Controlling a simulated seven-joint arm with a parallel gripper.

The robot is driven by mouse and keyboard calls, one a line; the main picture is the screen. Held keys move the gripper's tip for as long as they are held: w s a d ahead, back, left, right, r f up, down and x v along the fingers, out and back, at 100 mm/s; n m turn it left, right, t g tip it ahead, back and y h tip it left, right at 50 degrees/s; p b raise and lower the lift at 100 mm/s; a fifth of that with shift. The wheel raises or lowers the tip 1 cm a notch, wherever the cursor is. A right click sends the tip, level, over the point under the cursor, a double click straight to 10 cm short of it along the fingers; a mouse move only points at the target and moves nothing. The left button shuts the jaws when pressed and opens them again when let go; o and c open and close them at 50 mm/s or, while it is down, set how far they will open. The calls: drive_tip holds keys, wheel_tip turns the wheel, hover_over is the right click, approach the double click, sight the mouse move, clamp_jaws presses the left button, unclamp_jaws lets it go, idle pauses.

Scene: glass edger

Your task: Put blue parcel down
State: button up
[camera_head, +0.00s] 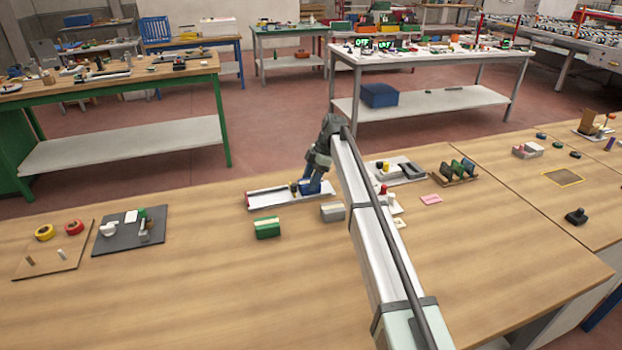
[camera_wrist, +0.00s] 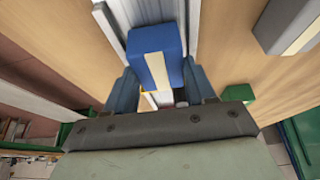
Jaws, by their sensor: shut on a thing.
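The blue parcel (camera_wrist: 153,52), with a cream stripe, is between the fingers of my gripper (camera_wrist: 163,85) in the wrist view. My gripper is shut on it. In the head view my gripper (camera_head: 311,184) is low over the right part of a long, shallow white tray (camera_head: 274,200), and the blue parcel shows only in part there. I cannot tell whether the parcel touches the tray floor. A green parcel (camera_head: 267,228) with a light stripe and a grey parcel (camera_head: 333,211) stand on the wooden table in front of the tray.
A dark board with small items (camera_head: 130,231) and a board with tape rolls (camera_head: 54,249) lie to the left. A white tray (camera_head: 399,170), a pink card (camera_head: 430,199) and a wooden rack (camera_head: 454,178) are to the right. The table front is mostly clear.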

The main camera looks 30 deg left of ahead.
drive_tip(key=o, duration=1.2)
drive_tip(key=shift+f, duration=0.1)
drive_tip(key=shift+o, duration=0.2)
drive_tip(key=v, duration=1.2)
